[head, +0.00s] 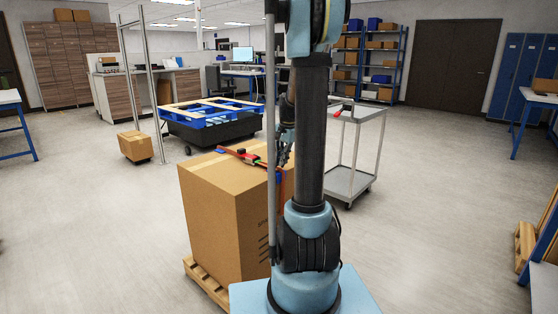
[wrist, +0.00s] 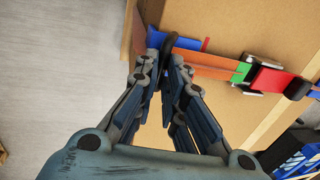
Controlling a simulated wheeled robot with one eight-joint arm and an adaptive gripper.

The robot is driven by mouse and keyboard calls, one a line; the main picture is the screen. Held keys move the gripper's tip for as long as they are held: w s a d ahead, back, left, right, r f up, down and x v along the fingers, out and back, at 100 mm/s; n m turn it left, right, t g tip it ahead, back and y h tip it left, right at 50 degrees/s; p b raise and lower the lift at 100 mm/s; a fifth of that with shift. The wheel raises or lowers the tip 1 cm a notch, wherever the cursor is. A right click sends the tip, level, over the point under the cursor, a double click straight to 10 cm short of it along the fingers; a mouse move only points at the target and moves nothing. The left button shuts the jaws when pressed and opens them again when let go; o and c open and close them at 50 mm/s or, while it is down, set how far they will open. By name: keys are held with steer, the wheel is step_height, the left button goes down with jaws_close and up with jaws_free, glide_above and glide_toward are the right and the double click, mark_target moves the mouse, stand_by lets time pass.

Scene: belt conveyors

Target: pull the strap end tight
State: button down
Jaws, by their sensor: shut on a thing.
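A red-orange strap (head: 236,154) lies across the top of a large cardboard box (head: 212,212). In the wrist view the orange strap (wrist: 212,65) runs right to a green section, a red block and a metal buckle (wrist: 264,61) with a black end piece. My gripper (head: 281,166) is at the box's right side, partly hidden behind my arm. In the wrist view my gripper (wrist: 170,66) is shut on the strap end, beside blue tabs (wrist: 157,40). The fingers hide the gripped part.
The box stands on a wooden pallet (head: 205,281). A grey trolley (head: 352,180) stands to the right, behind my arm. A blue pallet on a black cart (head: 213,130) is behind the box, with a small carton (head: 135,147) to its left.

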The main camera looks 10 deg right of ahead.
steer(key=c, duration=1.7)
jaws_free()
steer(key=shift+r, duration=0.1)
steer(key=r, duration=0.3)
steer(key=s+d+r, duration=0.1)
steer(key=r, duration=0.7)
steer(key=shift+s+d+r, duration=0.15)
steer(key=shift+s+r, duration=0.1)
steer(key=shift+s, duration=0.05)
steer(key=s+a+f+n, duration=0.2)
steer(key=s+f, duration=0.3)
steer(key=s, duration=0.6)
steer(key=s+a+f+n, duration=0.3)
steer(key=s+f+n, duration=0.2)
steer(key=s, duration=0.7)
steer(key=s+a+f+n+h, duration=0.1)
steer(key=s+a+f+n, duration=0.1)
steer(key=s+f, duration=0.5)
steer(key=shift+s+a+n+t, duration=0.15)
steer(key=shift+s+n, duration=0.3)
steer(key=shift+s, duration=0.7)
steer(key=shift+s+a+n+t, duration=0.15)
steer(key=shift+s+n, duration=0.3)
steer(key=shift+s, duration=0.7)
